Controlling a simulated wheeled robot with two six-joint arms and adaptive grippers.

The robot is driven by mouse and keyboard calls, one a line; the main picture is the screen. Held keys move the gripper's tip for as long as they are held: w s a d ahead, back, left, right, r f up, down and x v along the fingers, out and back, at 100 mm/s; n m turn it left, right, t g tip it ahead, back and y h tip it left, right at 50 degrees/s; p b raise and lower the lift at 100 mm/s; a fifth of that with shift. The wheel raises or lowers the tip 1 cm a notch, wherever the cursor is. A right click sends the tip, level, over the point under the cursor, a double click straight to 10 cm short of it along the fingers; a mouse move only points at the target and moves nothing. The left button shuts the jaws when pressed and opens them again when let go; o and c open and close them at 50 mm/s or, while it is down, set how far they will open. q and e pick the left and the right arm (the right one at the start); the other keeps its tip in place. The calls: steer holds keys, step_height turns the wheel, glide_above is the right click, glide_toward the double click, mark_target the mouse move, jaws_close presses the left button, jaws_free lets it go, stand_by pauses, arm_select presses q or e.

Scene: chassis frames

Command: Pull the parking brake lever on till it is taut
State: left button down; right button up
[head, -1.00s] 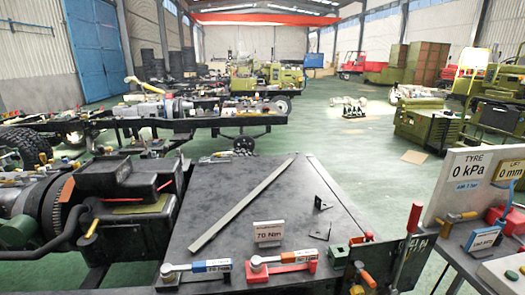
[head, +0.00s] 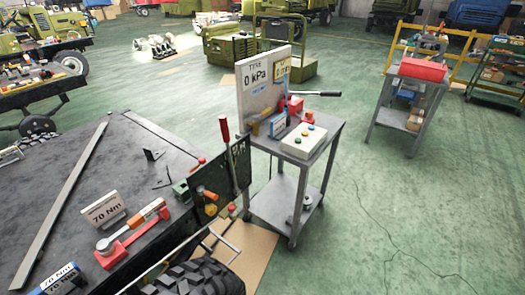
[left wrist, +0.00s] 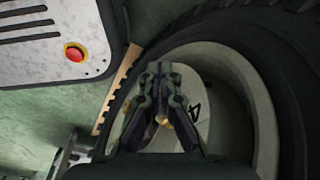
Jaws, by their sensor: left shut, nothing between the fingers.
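A lever with a red grip (head: 225,130) stands upright at the dark panel (head: 239,160) on the right end of the black bench; I take it to be the parking brake lever. No gripper shows beside it in the head view. My left gripper (left wrist: 159,68) shows only in the left wrist view. Its fingers are together and empty, in front of a pale wheel inside a dark tyre (left wrist: 285,60). The lever cannot be made out in the left wrist view. My right gripper is in neither view.
A grey cart (head: 332,137) with a gauge board (head: 262,92) stands just right of the panel. A treaded tyre (head: 195,280) is at the bottom. A red torque wrench (head: 130,235) lies on the bench.

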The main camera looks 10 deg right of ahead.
arm_select(q)
steer(key=shift+s+a, duration=0.2)
steer(key=shift+s, duration=0.1)
stand_by(0.5)
steer(key=shift+s, duration=0.1)
stand_by(1.2)
